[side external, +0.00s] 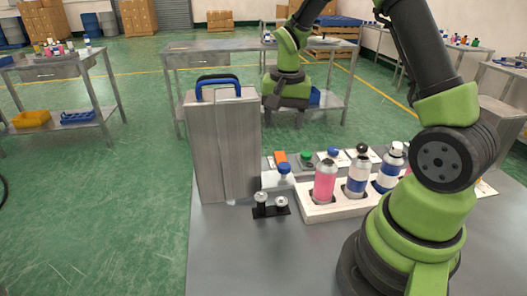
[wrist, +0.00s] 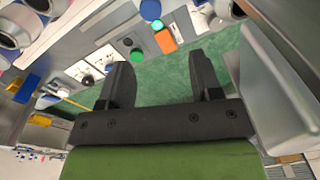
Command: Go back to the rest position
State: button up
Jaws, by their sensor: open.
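My gripper (wrist: 163,82) is open and empty in the wrist view, its two dark fingers apart with green floor between them. In the side view, my gripper (side external: 286,100) is raised behind and above the work table, apart from everything on it. A white rack (side external: 318,213) holds a pink bottle (side external: 325,181), a blue-and-white can with a black top (side external: 357,172) and a blue-and-white can with a white top (side external: 390,167). My arm hides the rack's right end.
A tall grey box with a blue handle (side external: 222,145) stands at the table's left. A small black holder (side external: 271,211) with metal pieces is in front of it. Orange (side external: 280,157) and green (side external: 306,157) items sit behind the rack. The table's front left (side external: 235,255) is clear.

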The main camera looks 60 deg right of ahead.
notch_tip(320, 180, up, 8)
jog(key=a+m+t, duration=0.1)
jog(key=t, duration=0.1)
jog(key=s+a+r+n+t+y, duration=0.1)
jog(key=s+a+r+n+t, duration=0.1)
jog(key=s+a, duration=0.5)
jog(key=s+a+r+n+t+y, duration=0.1)
jog(key=s+a+r+n+t, duration=0.1)
jog(key=s+a+r+n, duration=0.3)
jog(key=s+a+n, duration=0.2)
jog(key=s, duration=0.1)
jog(key=shift+s+r, duration=0.2)
